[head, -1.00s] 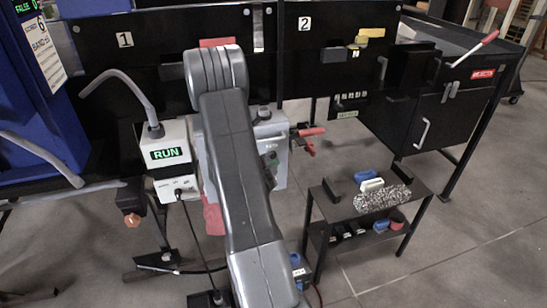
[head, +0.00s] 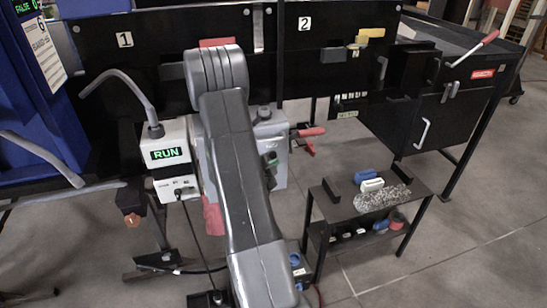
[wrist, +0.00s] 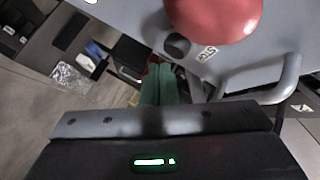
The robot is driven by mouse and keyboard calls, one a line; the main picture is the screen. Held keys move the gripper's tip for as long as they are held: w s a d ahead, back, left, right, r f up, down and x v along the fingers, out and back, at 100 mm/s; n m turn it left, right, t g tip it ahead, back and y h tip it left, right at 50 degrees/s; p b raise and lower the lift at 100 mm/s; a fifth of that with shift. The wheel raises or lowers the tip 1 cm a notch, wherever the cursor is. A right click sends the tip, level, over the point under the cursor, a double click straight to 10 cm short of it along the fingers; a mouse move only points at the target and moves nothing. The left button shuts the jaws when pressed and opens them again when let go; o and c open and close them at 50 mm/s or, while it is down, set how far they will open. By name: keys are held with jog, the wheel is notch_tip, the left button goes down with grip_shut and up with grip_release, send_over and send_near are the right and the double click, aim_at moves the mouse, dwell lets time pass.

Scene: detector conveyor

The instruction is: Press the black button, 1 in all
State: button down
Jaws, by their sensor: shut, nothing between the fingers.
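In the wrist view the black button (wrist: 177,45) is a small dark round cap on a grey panel. It sits beside a large red dome (wrist: 215,18) and a white label. My gripper (wrist: 163,70) shows as greenish fingers, shut and empty, with the tips just below the button in the picture. I cannot tell whether they touch it. In the head view the grey box (head: 275,125) is partly hidden behind my arm, and the button is not clear there.
A bent grey bar (wrist: 265,85) stands out from the panel right of the fingers. A white box reading RUN (head: 166,153) stands left of my arm. A low black shelf (head: 345,210) with several items stands at right. Open floor lies at front right.

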jog(key=shift+w, duration=0.2)
jog(key=shift+w+a+b, duration=0.15)
jog(key=shift+w+b, duration=0.1)
jog(key=shift+b, duration=0.05)
jog(key=shift+w+a, duration=0.15)
jog(key=shift+w, duration=0.3)
dwell(0.6)
dwell(0.4)
jog(key=shift+s+d+b, duration=0.3)
jog(key=shift+s+b, duration=0.45)
jog(key=shift+s, duration=0.1)
jog(key=s+b, duration=0.1)
jog(key=s+d, duration=0.1)
jog(key=s, duration=0.1)
jog(key=s+b, duration=0.1)
jog(key=shift+s+d+b, duration=0.25)
jog(key=shift+s+b, duration=0.1)
jog(key=shift+s, duration=0.05)
